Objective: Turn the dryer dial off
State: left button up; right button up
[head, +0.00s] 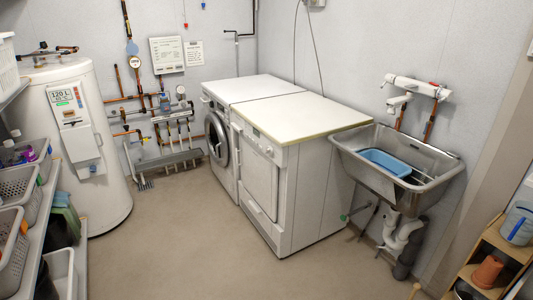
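Two white machines stand side by side against the back wall. The nearer one (261,180), with a square door panel, appears to be the dryer. A small round dial (268,150) shows at the right end of its upper front panel; its setting is too small to read. The farther machine (217,140) has a round dark door and looks like a washer. Neither of my grippers is in the head view.
A steel sink (440,176) with a blue basin (386,163) stands to the right. A white water tank (78,140) and shelves of baskets (18,185) are left. A wooden rack (495,262) is at lower right. The floor (200,245) before the machines is clear.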

aim_at(270, 151)
jog(key=i+j+z, duration=0.15)
jog(key=z, duration=0.75)
jog(key=i+j+z, duration=0.25)
jog(key=j+z, duration=0.25)
jog(key=j, duration=0.65)
jog(key=j+z, duration=0.5)
jog(key=j, duration=0.6)
